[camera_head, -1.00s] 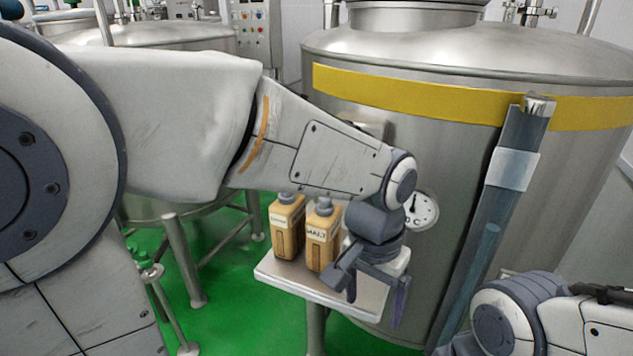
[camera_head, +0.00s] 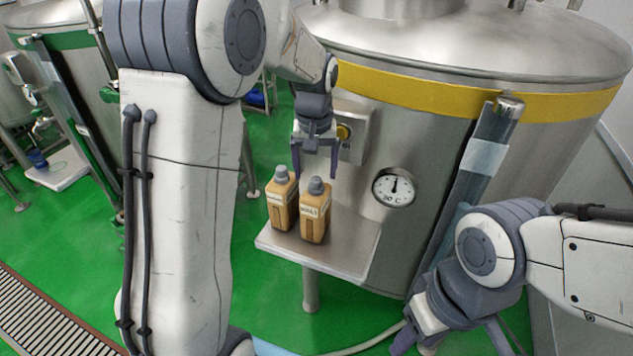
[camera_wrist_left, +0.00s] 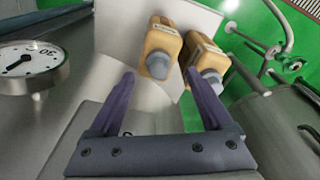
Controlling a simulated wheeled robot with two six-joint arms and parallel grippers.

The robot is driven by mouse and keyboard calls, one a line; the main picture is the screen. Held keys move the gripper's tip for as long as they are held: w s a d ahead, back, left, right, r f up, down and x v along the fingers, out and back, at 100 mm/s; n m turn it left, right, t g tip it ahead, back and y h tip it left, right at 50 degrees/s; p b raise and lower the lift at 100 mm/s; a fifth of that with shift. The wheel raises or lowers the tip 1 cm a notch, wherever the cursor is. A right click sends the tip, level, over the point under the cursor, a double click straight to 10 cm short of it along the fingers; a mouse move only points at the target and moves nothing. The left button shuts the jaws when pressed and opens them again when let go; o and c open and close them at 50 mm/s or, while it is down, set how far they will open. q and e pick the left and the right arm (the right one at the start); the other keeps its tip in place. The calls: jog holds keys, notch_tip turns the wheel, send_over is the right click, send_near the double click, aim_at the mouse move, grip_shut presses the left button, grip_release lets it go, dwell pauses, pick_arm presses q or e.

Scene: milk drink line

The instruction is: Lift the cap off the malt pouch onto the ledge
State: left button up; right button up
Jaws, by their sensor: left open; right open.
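The malt pouch (camera_head: 314,222) is an orange-brown carton-like pouch with a grey cap (camera_head: 316,186), standing upright on the pale metal ledge (camera_head: 350,245). My left gripper (camera_head: 315,172) is open and empty, pointing down just above the cap. In the left wrist view, the malt pouch (camera_wrist_left: 160,45) is the left one of two, and its cap (camera_wrist_left: 158,67) appears between the spread fingertips (camera_wrist_left: 159,74). Whether the fingers flank the cap or are still above it I cannot tell exactly. My right gripper (camera_head: 450,342) is open at the bottom right, partly cut off and away from the ledge.
A similar capped pouch (camera_head: 281,208) stands close on the left of the malt pouch. The steel tank (camera_head: 390,140) rises behind the ledge with a dial gauge (camera_head: 395,187) and a box with a yellow button (camera_head: 350,147). The ledge's right part is bare.

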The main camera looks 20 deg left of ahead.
aim_at(316, 179)
pick_arm(q)
jog(key=shift+w+f+p, duration=0.2)
jog(key=shift+f+p, duration=0.1)
jog(key=shift+f, duration=0.65)
jog(key=shift+w+f+p, duration=0.15)
jog(key=shift+f+p, duration=0.1)
jog(key=shift+f, duration=0.7)
grip_shut()
pick_arm(e)
jog(key=shift+r, duration=0.95)
pick_arm(q)
jog(key=shift+r, duration=0.1)
